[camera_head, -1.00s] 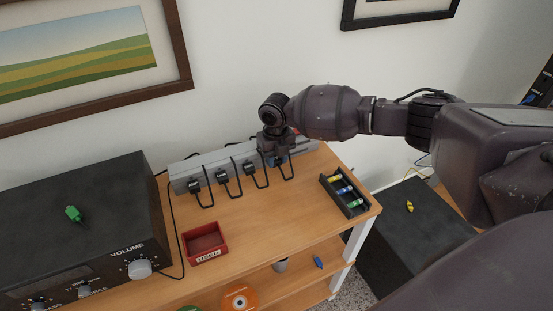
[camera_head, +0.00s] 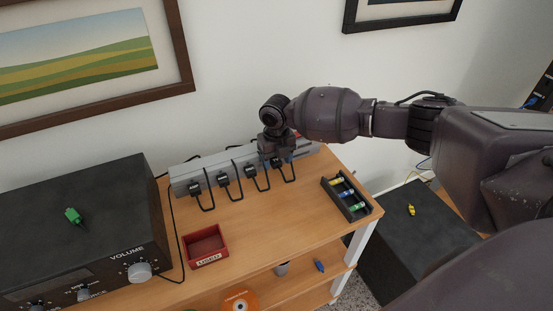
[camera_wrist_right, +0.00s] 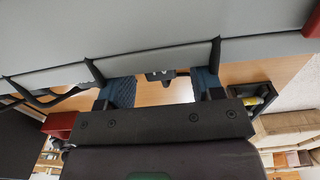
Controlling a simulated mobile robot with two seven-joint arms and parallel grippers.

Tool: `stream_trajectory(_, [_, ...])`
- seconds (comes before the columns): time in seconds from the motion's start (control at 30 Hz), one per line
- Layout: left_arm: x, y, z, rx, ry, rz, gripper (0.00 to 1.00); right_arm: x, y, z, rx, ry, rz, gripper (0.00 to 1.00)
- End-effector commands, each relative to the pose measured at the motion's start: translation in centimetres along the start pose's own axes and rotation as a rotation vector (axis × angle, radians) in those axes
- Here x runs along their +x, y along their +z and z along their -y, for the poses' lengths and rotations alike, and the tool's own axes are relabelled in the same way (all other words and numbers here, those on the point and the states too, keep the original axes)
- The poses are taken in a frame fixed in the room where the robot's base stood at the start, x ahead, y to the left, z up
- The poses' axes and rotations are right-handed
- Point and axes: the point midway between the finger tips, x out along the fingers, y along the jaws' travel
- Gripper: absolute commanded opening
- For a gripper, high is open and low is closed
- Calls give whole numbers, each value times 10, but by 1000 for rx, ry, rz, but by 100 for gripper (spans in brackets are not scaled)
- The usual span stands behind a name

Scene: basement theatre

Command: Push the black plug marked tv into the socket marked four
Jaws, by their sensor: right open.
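The grey socket strip (camera_head: 214,166) lies along the back of the wooden table, with several black plugs and looped cords along its front. The rightmost black plug (camera_head: 277,162) is at the strip's front under my right gripper (camera_head: 276,156). In the right wrist view my right gripper (camera_wrist_right: 163,90) has its two blue-padded fingers spread apart. A small dark plug end (camera_wrist_right: 160,75) shows between them at the strip's edge (camera_wrist_right: 255,51), apart from both pads. The markings on plugs and sockets are too small to read. My left gripper is out of view.
A red box (camera_head: 205,245) stands on the table's front. A black tray (camera_head: 346,198) with coloured pieces is at the right edge. A black amplifier (camera_head: 75,225) fills the left, a green connector (camera_head: 73,216) on top. The tabletop middle is clear.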

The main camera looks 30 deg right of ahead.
Motion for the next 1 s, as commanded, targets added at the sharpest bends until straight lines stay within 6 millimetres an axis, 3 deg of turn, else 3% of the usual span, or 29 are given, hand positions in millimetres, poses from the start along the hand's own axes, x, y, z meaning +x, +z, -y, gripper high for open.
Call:
stream_trajectory(0.03, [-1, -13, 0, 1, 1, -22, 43, -9, 1, 0, 0, 0, 4, 61])
stream_trajectory(0.17, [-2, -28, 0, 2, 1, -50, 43, -37, 1, 0, -1, 0, 5, 61])
stream_trajectory(0.5, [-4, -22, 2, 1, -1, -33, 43, -94, 0, 0, 0, 0, 3, 61])
stream_trajectory(0.7, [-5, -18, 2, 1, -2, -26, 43, -107, 0, 0, 1, 1, 2, 61])
stream_trajectory(1.0, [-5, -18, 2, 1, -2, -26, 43, -109, 0, 0, 0, 0, 1, 61])
